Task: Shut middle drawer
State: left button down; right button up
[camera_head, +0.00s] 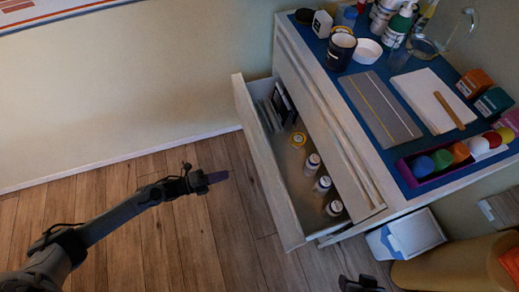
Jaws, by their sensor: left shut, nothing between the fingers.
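The white dresser (332,92) stands against the wall on the right. Its middle drawer (265,160) is pulled far out to the left, below the top drawer front.
The blue dresser top holds a dark mug (341,48), a grey book (380,108), a glass pitcher (445,35) and a purple tray of coloured balls (452,160). A white bin (408,236) and a tan roll (455,268) are at the lower right. Wooden floor left of the drawer is clear.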

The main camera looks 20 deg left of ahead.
pick_arm(q)
jog(key=w+r, duration=0.4)
jog(key=b, duration=0.4)
send_near(268, 151)
jog(key=shift+m, duration=0.3)
jog(key=x, duration=0.5)
jog(key=shift+d, duration=0.2)
jog(key=shift+b+x, duration=0.4)
jog(key=shift+x, duration=0.4)
jog(key=shift+r, duration=0.15)
pick_arm(e)
jog(key=x, duration=0.4)
jog(key=shift+s+d, duration=0.25)
